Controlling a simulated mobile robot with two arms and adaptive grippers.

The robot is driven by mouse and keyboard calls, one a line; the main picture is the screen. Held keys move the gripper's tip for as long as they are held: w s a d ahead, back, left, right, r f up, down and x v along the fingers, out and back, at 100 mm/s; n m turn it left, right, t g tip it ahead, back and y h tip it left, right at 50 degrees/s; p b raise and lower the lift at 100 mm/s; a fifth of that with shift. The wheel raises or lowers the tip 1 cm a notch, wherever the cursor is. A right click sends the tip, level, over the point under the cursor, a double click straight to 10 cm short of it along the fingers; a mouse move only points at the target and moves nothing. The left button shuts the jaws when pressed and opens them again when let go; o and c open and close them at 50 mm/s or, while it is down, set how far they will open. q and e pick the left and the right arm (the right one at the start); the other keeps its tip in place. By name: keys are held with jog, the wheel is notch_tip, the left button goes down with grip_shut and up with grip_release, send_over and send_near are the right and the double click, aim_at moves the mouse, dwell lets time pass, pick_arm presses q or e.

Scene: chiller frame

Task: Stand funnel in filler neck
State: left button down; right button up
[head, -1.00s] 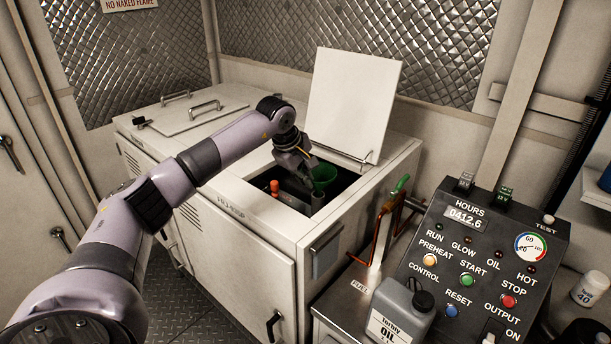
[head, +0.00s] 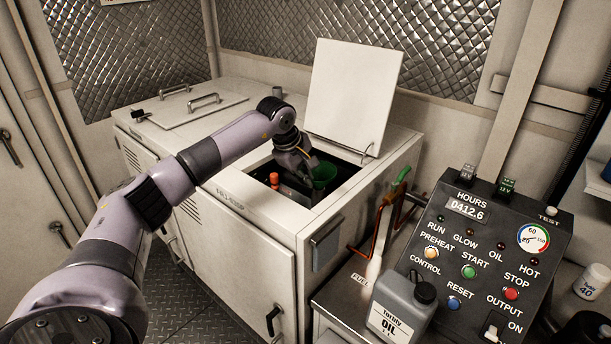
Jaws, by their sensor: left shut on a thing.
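The green funnel (head: 324,173) is at the open hatch of the white cabinet, its wide mouth facing up. My left gripper (head: 308,168) is shut on the funnel at its left side. The funnel's lower part is hidden in the dark opening, so I cannot tell whether its spout is in the filler neck. The filler neck itself cannot be made out. My right gripper is not in view.
The raised white lid (head: 352,95) stands behind the hatch. A red-topped part (head: 274,180) is inside the opening, left of the funnel. A grey oil can (head: 401,308) and a control panel (head: 480,255) stand at the right.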

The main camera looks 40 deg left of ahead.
pick_arm(q)
jog(key=c, duration=1.7)
grip_release()
jog(key=v, duration=1.2)
